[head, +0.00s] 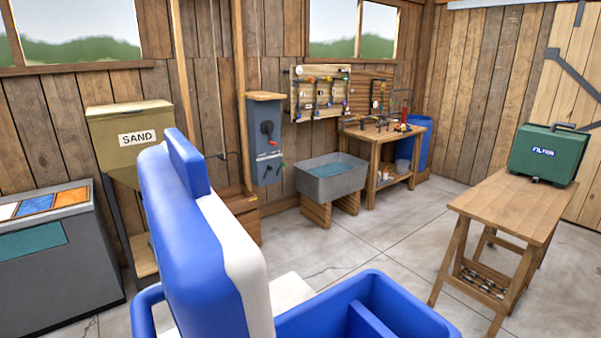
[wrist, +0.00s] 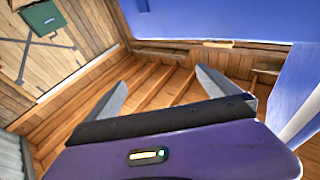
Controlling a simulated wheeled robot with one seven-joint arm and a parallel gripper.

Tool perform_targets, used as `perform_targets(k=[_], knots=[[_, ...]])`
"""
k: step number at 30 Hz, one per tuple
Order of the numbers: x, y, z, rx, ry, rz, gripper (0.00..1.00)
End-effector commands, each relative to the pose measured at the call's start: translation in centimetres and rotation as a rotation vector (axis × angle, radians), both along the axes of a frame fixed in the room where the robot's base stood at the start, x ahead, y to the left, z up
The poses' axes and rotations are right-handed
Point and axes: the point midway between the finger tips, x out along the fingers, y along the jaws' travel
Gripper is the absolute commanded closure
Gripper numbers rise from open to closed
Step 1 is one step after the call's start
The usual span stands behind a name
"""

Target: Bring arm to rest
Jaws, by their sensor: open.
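My gripper (wrist: 165,62) shows in the wrist view with its two grey fingers spread wide apart. Nothing is between them. Wooden boards show beyond the fingers, and I cannot tell how far off they are. In the head view my blue and white arm stands folded up in the foreground, left of the middle. My gripper itself is hidden in the head view.
A wooden table (head: 505,205) at the right bears a green filter case (head: 548,155). A grey water trough (head: 333,182), a workbench (head: 384,135) and a sand hopper (head: 128,120) stand along the back wall. A grey cabinet (head: 55,265) stands left. Open floor (head: 385,240) lies between.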

Motion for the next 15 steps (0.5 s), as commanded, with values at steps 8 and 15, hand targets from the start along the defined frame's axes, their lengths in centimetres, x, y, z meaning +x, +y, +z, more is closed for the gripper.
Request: perform_targets(k=[8,15], knots=[[-8.9,0.7,-6.9,0.018,0.309,0.042,0.00],[-15.0,1.1,-10.4,0.000,0.497,0.081,0.00]])
